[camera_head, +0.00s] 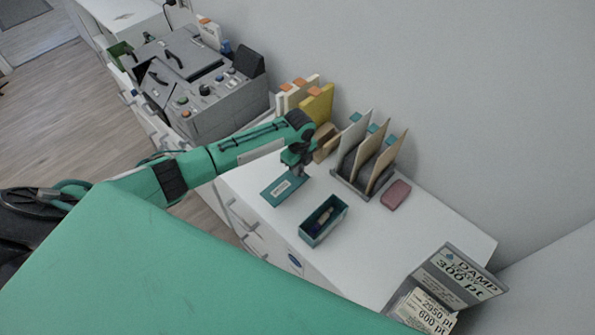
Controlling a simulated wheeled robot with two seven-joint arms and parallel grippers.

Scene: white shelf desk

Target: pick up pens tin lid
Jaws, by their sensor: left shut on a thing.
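The pens tin lid (281,188) is a flat teal rectangle with a pale label, at the left part of the white desk top. My left gripper (297,172) points down at the lid's far right edge and is shut on it. Whether the lid is clear of the desk is hard to tell. The open teal pens tin (324,220) stands just right of and nearer than the lid, with dark and tan items inside. My right gripper is not in view.
A file rack (352,187) with upright folders stands behind the tin, beside a reddish block (396,194). Yellow and white binders (318,104) stand by the wall. A price sign (457,274) is at the front right. A grey machine (206,92) sits at left.

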